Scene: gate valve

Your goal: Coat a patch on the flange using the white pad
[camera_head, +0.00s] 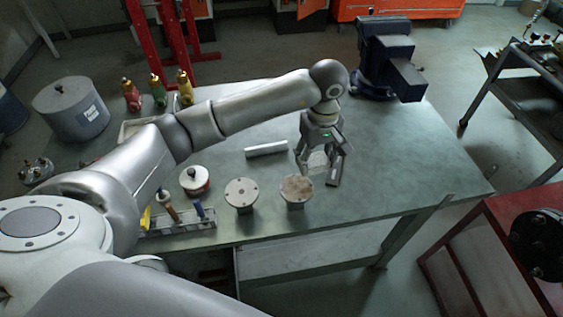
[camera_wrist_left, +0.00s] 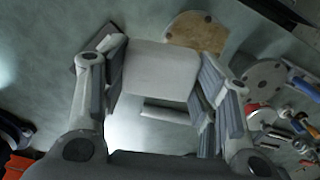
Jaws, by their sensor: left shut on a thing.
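My left gripper (camera_head: 321,163) is shut on the white pad (camera_wrist_left: 160,68). In the left wrist view the pad spans the gap between its fingers. In the head view the pad (camera_head: 317,160) is pale and partly covered by the fingers. The gripper hangs above the bench, just beyond and right of a round flange with a brownish, rough top (camera_head: 297,187). This flange also shows in the left wrist view (camera_wrist_left: 200,33), beyond the pad, with an apparent gap. A second flange, plain grey (camera_head: 241,193), stands to its left. My right gripper is not in view.
A white bar (camera_head: 266,149) lies on the green bench (camera_head: 410,165). A red-and-white tin (camera_head: 195,180) and a tool rack (camera_head: 180,222) stand left of the flanges. A blue vise (camera_head: 388,62) sits at the back. The bench's right side is clear.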

